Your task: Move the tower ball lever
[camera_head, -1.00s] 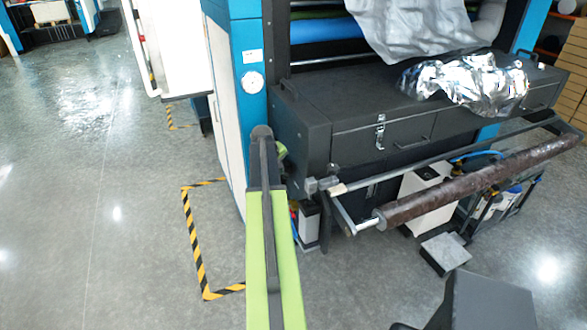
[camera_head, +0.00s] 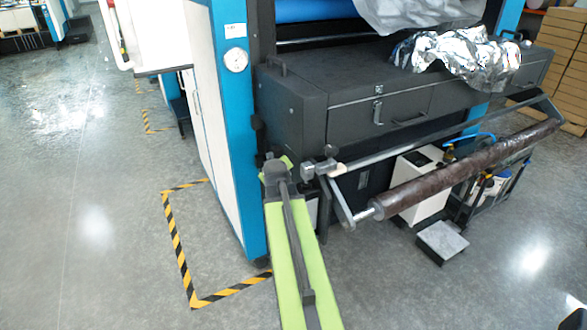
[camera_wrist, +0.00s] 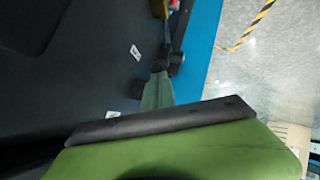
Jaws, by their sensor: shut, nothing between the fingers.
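A dark ball knob (camera_head: 256,122), which looks like the tower ball lever, stands at the front edge of the blue tower (camera_head: 236,150), left of the dark cabinet. Its lower part is hard to make out behind my arm. My green gripper is mostly hidden behind my wrist in the head view, just below the knob. In the wrist view my gripper (camera_wrist: 157,93) is shut and empty. A dark rounded piece (camera_wrist: 176,58), probably the lever's ball, shows just beyond the fingertips. I cannot tell whether they touch.
The dark cabinet (camera_head: 345,95) with drawers stands close to the right of my gripper. A bar and brown roll (camera_head: 460,170) jut out at the front right. A grey block (camera_head: 441,239) sits on the floor. Open floor with yellow-black tape (camera_head: 178,245) lies left.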

